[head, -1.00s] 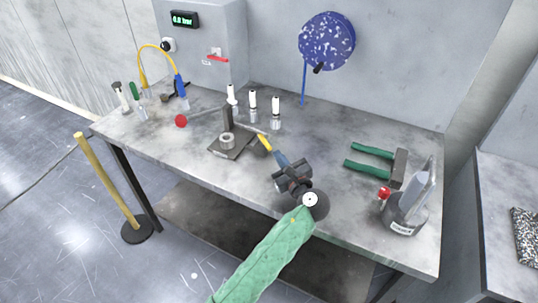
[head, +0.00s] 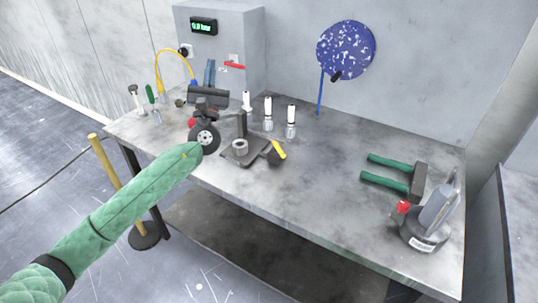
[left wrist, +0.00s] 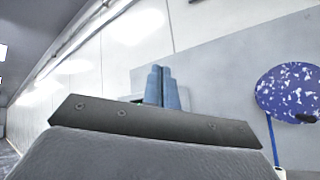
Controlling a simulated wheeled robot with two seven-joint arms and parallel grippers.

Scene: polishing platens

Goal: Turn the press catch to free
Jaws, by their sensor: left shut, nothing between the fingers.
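The press (head: 243,152) stands on the bench as a dark base plate with an upright post and a pale metal ring on it. A yellow-ended handle (head: 279,149) sticks out at its right, beside a dark rounded part; I take it for the catch but cannot be sure. The fingers also show together in the left wrist view (left wrist: 162,86). My right gripper is not in view.
The grey cabinet (head: 250,45) with a green display and red lever stands behind. Several white-capped bottles (head: 268,113) stand behind the press. The bench's middle is clear.

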